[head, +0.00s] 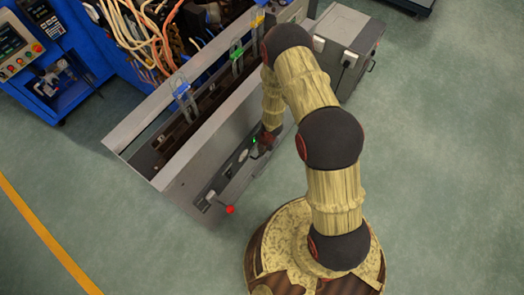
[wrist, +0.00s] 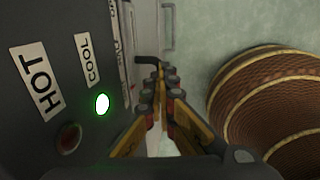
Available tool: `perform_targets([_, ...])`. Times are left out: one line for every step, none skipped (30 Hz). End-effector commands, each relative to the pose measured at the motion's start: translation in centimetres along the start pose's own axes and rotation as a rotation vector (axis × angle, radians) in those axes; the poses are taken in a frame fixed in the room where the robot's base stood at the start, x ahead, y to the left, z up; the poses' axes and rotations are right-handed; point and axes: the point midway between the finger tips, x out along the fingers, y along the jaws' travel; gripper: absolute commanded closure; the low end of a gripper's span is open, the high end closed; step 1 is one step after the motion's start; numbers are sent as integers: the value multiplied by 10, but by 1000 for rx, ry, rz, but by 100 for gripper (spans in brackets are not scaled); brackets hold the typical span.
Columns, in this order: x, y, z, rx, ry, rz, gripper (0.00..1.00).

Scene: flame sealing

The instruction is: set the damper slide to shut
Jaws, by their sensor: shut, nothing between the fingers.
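My gripper (head: 262,148) is low at the front panel of the long grey metal station (head: 190,165), partly hidden by my arm. In the wrist view my gripper (wrist: 161,78) has its fingertips together and empty. A black bent handle (wrist: 148,60) shows just beyond the fingertips, beside a pale strip with small lettering I cannot read fully. I cannot tell for sure whether this handle is the damper slide, where it stands along its travel, or whether the fingers touch it.
The dark panel carries HOT (wrist: 36,78) and COOL (wrist: 88,60) labels, a lit green lamp (wrist: 102,103) and a dark red lamp (wrist: 69,138). A red-knobbed lever (head: 230,209) sticks out at the station's near end. A grey cabinet (head: 345,40) stands behind.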

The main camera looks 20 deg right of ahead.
Motion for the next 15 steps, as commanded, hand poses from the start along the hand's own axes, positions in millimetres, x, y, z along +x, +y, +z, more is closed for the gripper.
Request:
perform_targets([3, -1, -3, -2, 4, 1, 99])
perform_targets([3, -1, -3, -3, 5, 1, 98])
perform_targets([3, -1, -3, -3, 5, 0, 95])
perform_targets([4, -1, -3, -3, 5, 0, 94])
perform_targets([4, -1, -4, -3, 5, 0, 92])
perform_targets([4, -1, -4, -3, 6, 0, 90])
perform_targets([4, -2, -4, -3, 6, -1, 88])
perform_targets([4, -2, -4, -4, 6, -1, 86])
perform_targets([4, -2, -4, -4, 6, -1, 84])
perform_targets([4, -2, -4, -4, 7, -2, 82])
perform_targets([4, -2, -4, -4, 7, -2, 81])
perform_targets([4, -2, -5, -4, 7, -2, 78])
perform_targets([4, -3, -5, -3, 7, -3, 77])
perform_targets([4, -3, -4, -3, 7, -3, 75])
perform_targets([4, -3, -4, -3, 6, -3, 74])
